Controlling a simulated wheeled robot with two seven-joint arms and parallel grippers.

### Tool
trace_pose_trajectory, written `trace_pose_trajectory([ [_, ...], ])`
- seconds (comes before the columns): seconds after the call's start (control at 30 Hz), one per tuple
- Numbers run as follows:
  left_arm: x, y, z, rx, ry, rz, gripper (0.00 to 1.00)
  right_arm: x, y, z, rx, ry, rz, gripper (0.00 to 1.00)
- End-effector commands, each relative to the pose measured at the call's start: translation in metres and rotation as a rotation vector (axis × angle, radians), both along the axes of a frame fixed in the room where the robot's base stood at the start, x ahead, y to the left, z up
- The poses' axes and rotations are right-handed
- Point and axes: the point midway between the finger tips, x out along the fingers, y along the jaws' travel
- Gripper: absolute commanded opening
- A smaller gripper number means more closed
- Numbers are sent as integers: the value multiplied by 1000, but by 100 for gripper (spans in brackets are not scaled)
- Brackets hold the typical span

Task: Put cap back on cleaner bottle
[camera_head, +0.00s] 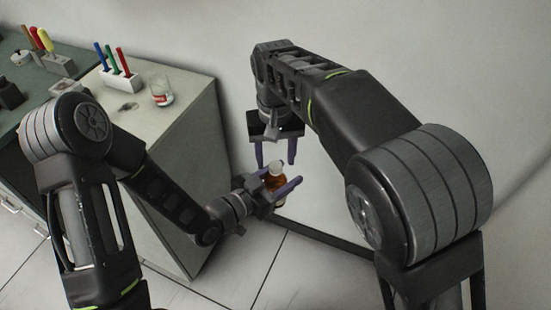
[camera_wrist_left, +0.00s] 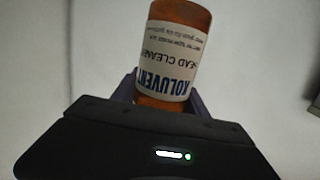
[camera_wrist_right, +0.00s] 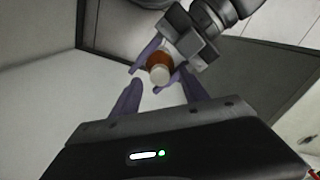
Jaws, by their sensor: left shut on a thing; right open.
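An amber cleaner bottle (camera_head: 275,183) is held in my left gripper (camera_head: 281,178), beside the counter's right side. Its white label with blue and black print shows upside down in the left wrist view (camera_wrist_left: 172,60). In the right wrist view the bottle (camera_wrist_right: 158,59) points its round white top (camera_wrist_right: 160,75) toward the camera. That top looks like a white cap on the bottle; I cannot tell how firmly it sits. My right gripper (camera_head: 276,164) is open just above the bottle, its fingers apart on either side of the top, with nothing between them up close.
The counter (camera_head: 188,125) at the left bears a glass beaker (camera_head: 162,93) with a red label, a white rack (camera_head: 122,82) of coloured pens, and a small grey item (camera_head: 128,106). Behind it another holder (camera_head: 61,64) has red and yellow handles. Floor and wall around the grippers are clear.

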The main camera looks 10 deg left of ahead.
Motion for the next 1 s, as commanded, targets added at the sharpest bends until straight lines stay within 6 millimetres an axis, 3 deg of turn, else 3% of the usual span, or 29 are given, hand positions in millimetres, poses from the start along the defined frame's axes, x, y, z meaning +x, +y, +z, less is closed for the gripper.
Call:
trace_pose_trajectory([
  [0.2, 0, 0, 1, -1, -2, 0, 0, 0, 0, 35, 2, -1, -1, 52],
  [0.4, 0, 0, 1, -1, -2, 0, 0, 0, 0, 57, 1, -1, -1, 52],
  [1.0, 0, 0, 1, -1, -2, 0, 0, 2, -1, 59, 4, 1, -5, 52],
])
